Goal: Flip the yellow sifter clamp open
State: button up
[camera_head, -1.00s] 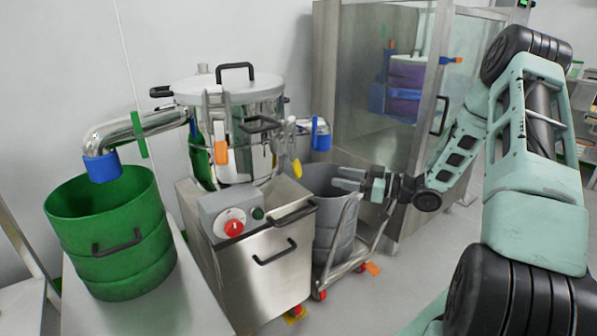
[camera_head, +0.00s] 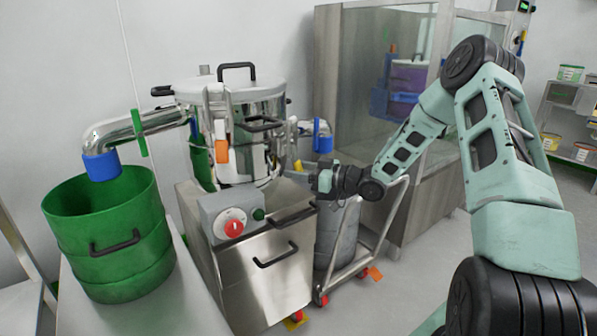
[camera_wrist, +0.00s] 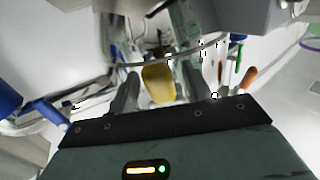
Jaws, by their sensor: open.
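The yellow sifter clamp (camera_wrist: 159,84) shows in the wrist view as a rounded yellow handle hanging between my two open fingers. No contact with either finger is clear. My gripper (camera_head: 300,170) is at the right side of the steel sifter (camera_head: 245,105) in the head view, and its fingers are hard to make out there. An orange clamp handle (camera_head: 222,151) hangs on the sifter's front.
A green drum (camera_head: 110,240) stands at the left under a blue-ended pipe. A steel box with a red knob (camera_head: 234,229) stands below the sifter. A grey bin (camera_head: 338,235) on a trolley sits below my gripper. A glass cabinet (camera_head: 385,90) stands behind my arm.

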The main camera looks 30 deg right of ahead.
grip_shut()
jog(key=shift+r+p, duration=0.1)
jog(key=shift+p, duration=0.3)
